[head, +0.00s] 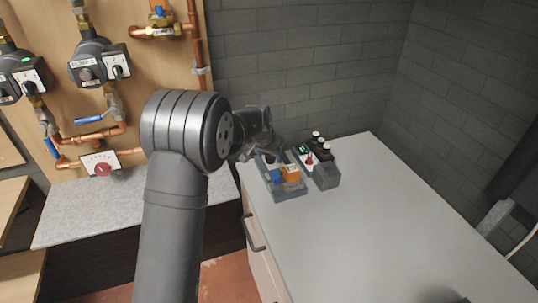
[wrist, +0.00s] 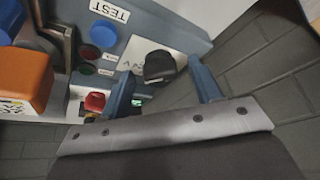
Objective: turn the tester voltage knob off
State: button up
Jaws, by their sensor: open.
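The tester (head: 290,193) is a blue-grey box on the grey counter, partly hidden by my gripper in the head view. In the wrist view its panel (wrist: 185,30) carries a dark voltage knob (wrist: 158,66) on a white label plate, whose lettering is partly hidden. My gripper (wrist: 160,70) is open, with one finger on each side of the knob. Gaps show beside the knob, and I cannot tell whether either finger touches it. In the head view my gripper (head: 268,150) is over the tester's far end, and the knob is hidden there.
A blue button (wrist: 103,33) and an orange block (wrist: 22,78) sit on the tester. A second device (head: 325,175) with a green display and a red knob (wrist: 95,102) stands close beside it. The counter (head: 400,220) is clear toward the front and right.

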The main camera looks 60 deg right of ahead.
jog(key=c, duration=1)
jog(key=n, duration=0.1)
jog(key=n+t, duration=0.1)
jog(key=n, duration=0.1)
jog(key=shift+s+n, duration=0.25)
jog(key=shift+n, duration=0.15)
jog(key=shift+s+d+n+t+y, duration=0.1)
jog(key=shift+n+t+y, duration=0.35)
jog(key=shift+n, duration=0.8)
jog(key=shift+s+d+n+t+y, duration=0.1)
jog(key=shift+n+t+y, duration=0.3)
jog(key=shift+n, duration=0.85)
jog(key=shift+t, duration=0.25)
